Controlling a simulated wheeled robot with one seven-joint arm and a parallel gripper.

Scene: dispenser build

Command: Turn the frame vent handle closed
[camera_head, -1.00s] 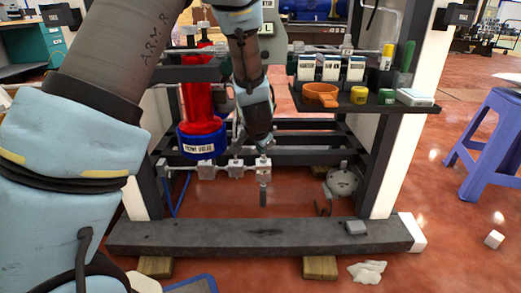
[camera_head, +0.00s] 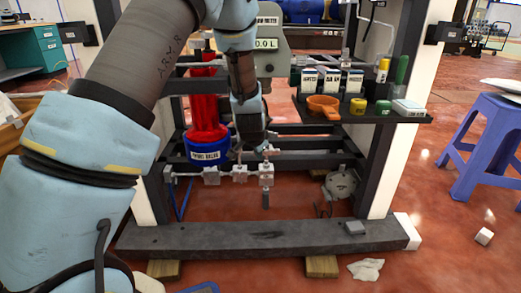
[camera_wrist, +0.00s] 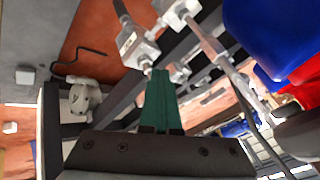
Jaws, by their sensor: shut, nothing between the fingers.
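A pale metal valve (camera_head: 266,168) ends the small pipe row low in the frame, with a short grey piece (camera_head: 265,199) hanging straight down below it. I cannot tell for sure which part is the vent handle. My gripper (camera_head: 249,146) is just above and left of this valve, its fingertips hard to make out. In the wrist view, my green fingers (camera_wrist: 158,82) are together and empty. Their tips are close to a pale valve block (camera_wrist: 136,46) and its fittings; whether they touch is unclear.
A red cylinder with a blue base (camera_head: 209,150) stands left of my gripper. A dark shelf (camera_head: 385,117) with small boxes, an orange cup and jars juts out at right. A grey beam (camera_head: 265,236) crosses the front. A purple stool (camera_head: 490,140) stands at right.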

